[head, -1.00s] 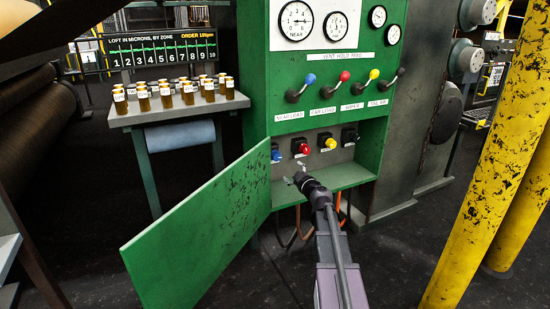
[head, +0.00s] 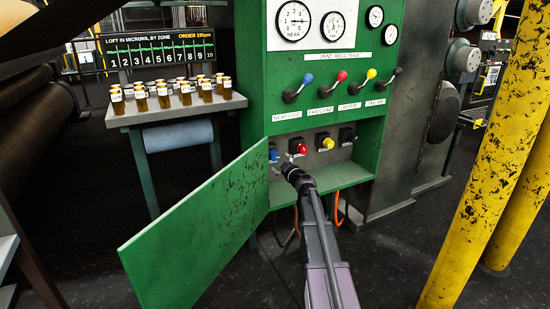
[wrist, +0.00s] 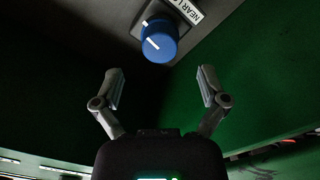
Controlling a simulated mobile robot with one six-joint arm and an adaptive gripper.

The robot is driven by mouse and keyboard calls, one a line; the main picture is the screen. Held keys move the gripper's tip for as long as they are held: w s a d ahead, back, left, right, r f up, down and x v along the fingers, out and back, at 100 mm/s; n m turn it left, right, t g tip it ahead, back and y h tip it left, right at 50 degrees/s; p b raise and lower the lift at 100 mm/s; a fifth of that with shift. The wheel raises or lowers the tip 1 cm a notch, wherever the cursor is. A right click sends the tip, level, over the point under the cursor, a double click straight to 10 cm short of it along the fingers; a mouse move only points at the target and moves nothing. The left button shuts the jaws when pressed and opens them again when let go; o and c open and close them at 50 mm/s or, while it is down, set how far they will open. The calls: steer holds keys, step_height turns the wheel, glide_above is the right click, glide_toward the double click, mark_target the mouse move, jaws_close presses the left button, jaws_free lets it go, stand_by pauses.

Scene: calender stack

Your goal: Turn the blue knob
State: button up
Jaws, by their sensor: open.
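The blue knob (head: 274,154) is at the left end of a row of knobs in the open lower recess of the green cabinet. In the wrist view the blue knob (wrist: 159,41) carries a white line and sits on a grey panel beside a label reading "NEAR L...", cut off by the frame. My gripper (head: 285,166) is just in front of the recess, close to the blue knob. In the wrist view my gripper (wrist: 160,82) has its fingers spread wide with nothing between them. The knob lies beyond the fingertips, roughly centred between them, apart from both.
A red knob (head: 302,146), a yellow knob (head: 327,142) and a black knob (head: 347,137) continue the row. The open green door (head: 200,225) stands to the left of my arm. Coloured levers are above the recess. A yellow post (head: 490,160) stands at right.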

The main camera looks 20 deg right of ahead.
mark_target(275, 158)
steer(key=shift+w+a, duration=0.1)
steer(key=shift+w, duration=2.9)
steer(key=c, duration=1.1)
